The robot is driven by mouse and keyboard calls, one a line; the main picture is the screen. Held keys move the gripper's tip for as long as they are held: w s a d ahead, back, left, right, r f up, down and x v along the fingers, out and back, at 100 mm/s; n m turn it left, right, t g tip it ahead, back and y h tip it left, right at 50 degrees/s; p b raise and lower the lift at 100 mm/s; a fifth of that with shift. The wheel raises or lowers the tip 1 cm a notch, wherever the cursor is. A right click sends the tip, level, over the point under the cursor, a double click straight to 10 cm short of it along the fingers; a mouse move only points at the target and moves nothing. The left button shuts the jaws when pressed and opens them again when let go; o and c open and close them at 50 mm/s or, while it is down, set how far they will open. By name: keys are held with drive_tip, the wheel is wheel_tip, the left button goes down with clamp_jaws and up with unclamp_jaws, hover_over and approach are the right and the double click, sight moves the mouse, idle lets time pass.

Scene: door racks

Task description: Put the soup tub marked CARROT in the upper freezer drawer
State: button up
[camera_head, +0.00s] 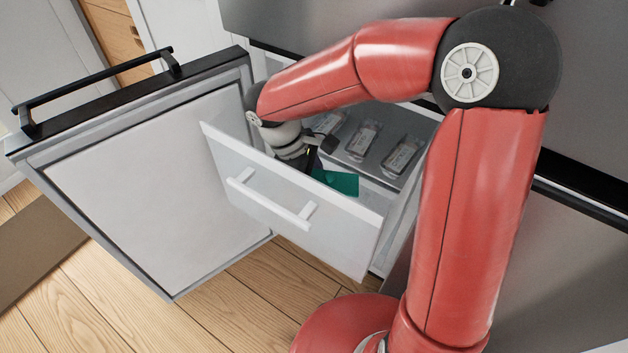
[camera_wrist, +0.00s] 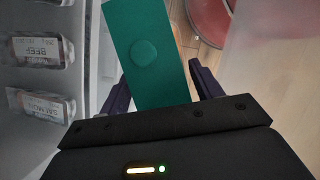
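A green tub (camera_wrist: 150,55) with a flat top and a round raised spot lies between the fingers of my gripper (camera_wrist: 160,85), both fingers close against its sides. It also shows in the head view (camera_head: 337,183), inside the outline of the pulled-out white drawer (camera_head: 290,222), near its front. No marking on the tub is visible, so I cannot read CARROT. My gripper (camera_head: 311,151) points down over the drawer. Whether the tub rests on the drawer's floor is hidden by the drawer front.
Several clear packs lie in rows at the drawer's back; the wrist view shows one marked BEEF (camera_wrist: 43,50) and one marked SALMON (camera_wrist: 40,105). The freezer door (camera_head: 150,160) stands open at left. Wooden floor (camera_head: 220,310) lies below.

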drive_tip(key=shift+o, duration=1)
drive_tip(key=shift+r, duration=0.25)
drive_tip(key=p+v, duration=0.2)
drive_tip(key=v, duration=1)
drive_tip(key=shift+r, duration=0.4)
